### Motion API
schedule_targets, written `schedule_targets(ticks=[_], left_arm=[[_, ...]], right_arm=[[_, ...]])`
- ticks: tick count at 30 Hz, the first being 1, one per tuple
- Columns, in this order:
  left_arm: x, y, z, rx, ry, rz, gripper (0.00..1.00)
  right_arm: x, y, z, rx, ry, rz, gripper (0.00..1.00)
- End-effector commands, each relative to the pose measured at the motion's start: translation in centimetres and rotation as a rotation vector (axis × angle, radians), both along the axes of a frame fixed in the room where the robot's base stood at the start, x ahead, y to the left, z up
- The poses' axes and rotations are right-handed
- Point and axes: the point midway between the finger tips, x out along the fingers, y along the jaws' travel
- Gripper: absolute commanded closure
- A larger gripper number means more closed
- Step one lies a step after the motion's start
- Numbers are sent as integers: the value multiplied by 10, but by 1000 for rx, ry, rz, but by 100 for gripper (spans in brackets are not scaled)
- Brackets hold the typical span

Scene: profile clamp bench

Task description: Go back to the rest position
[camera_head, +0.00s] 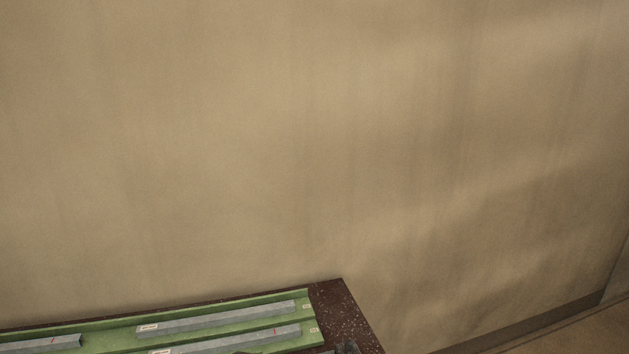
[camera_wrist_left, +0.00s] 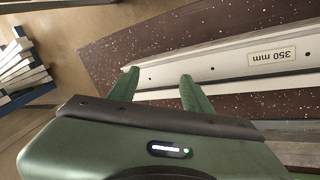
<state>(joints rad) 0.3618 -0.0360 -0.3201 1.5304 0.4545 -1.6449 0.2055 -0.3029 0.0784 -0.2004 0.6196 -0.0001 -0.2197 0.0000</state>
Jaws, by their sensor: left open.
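My left gripper (camera_wrist_left: 160,82) shows in the left wrist view with its two green fingers spread apart and nothing held between them. Its fingertips are in front of a pale profile or rail (camera_wrist_left: 222,64) with a "350 mm" label, on the speckled dark bench top. I cannot tell whether the fingertips touch it. In the head view neither gripper can be made out clearly; a small dark shape at the bottom edge is too cut off to name. My right gripper is not in view.
In the head view a green tray (camera_head: 308,327) with several grey profiles (camera_head: 215,320) lies on the dark bench (camera_head: 342,312), by a bare beige wall. Floor shows at lower right. In the wrist view, several white bars (camera_wrist_left: 22,66) lie at far left.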

Motion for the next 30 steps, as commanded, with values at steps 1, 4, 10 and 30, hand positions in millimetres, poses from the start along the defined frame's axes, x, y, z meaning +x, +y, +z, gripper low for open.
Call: schedule_targets(ticks=[1,4,10,30], left_arm=[[-25,17,-15,18,-12,16,51],[-66,50,-30,70,-57,43,51],[-136,109,-34,184,-124,81,51],[-233,192,-8,400,-205,94,51]], right_arm=[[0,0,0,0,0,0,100],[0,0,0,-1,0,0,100],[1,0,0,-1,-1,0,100],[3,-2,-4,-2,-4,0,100]])
